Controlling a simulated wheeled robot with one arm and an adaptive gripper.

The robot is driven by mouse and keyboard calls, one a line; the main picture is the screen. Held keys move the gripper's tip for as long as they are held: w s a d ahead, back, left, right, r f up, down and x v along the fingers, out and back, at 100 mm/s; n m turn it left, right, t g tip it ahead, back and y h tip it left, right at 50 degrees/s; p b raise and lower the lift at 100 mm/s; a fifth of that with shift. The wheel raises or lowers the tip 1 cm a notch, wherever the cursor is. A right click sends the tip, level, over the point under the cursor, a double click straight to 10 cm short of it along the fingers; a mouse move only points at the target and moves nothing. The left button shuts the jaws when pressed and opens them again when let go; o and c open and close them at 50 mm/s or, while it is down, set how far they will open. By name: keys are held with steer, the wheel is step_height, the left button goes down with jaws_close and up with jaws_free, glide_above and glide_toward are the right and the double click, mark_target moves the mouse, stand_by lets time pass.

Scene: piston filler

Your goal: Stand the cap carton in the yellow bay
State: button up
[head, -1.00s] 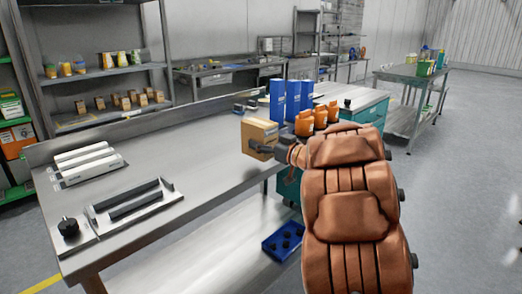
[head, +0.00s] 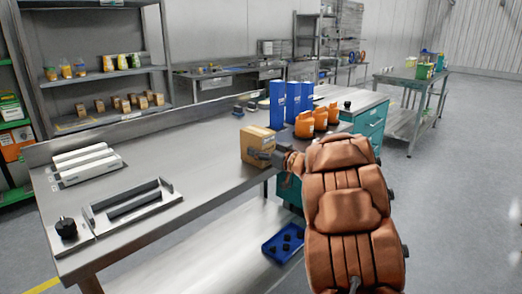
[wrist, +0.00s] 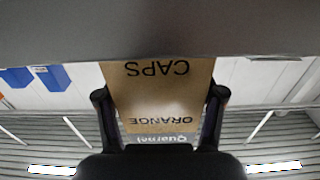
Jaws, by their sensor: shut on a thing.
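The cap carton (head: 256,142) is a brown box at the right part of the steel bench in the head view. My gripper (head: 267,156) is shut on it from the near right side. In the wrist view the carton (wrist: 160,92) sits between both black fingers, its words "ORANGE CAPS" reading upside down. The carton looks upright. I cannot tell whether its base touches the bench. I cannot make out a yellow bay in either view.
Blue boxes (head: 292,98) and orange bottles (head: 312,121) stand just behind and right of the carton. White bars (head: 88,162) and a fixture with dark rails (head: 133,205) lie on the left of the bench (head: 205,175). The bench middle is clear. A blue tray (head: 284,243) is below.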

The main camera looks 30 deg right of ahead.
steer(key=shift+f, duration=0.1)
steer(key=o, duration=1.2)
steer(key=shift+o, duration=0.2)
steer(key=shift+s, duration=0.1)
steer(key=p+v, duration=0.1)
steer(key=v, duration=1)
steer(key=shift+s, duration=0.4)
steer(key=shift+w+d, duration=0.1)
steer(key=shift+d, duration=0.1)
